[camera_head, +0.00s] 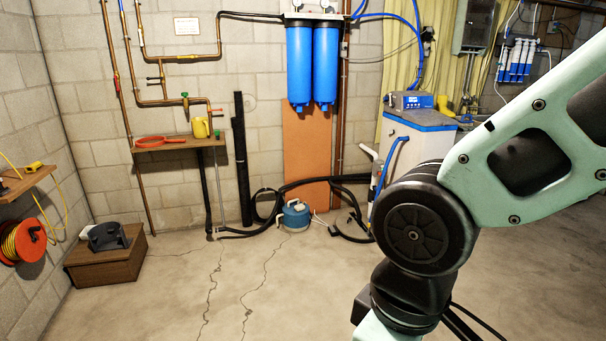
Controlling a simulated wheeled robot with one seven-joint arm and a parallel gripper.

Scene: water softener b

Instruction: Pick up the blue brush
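I cannot make out a blue brush for certain in the head view. A slim blue curved piece (386,164) shows against the front of the white cabinet (405,141), just left of my arm; I cannot tell whether it is a hose or a handle. My arm's pale green links and black joint fill the right side and hide part of the floor and cabinet. My gripper is out of view.
A wooden shelf (178,144) on the back wall holds a red ring-shaped thing (160,141) and a yellow jug (200,128). A wooden box (105,262) stands at left. The cracked front floor is clear.

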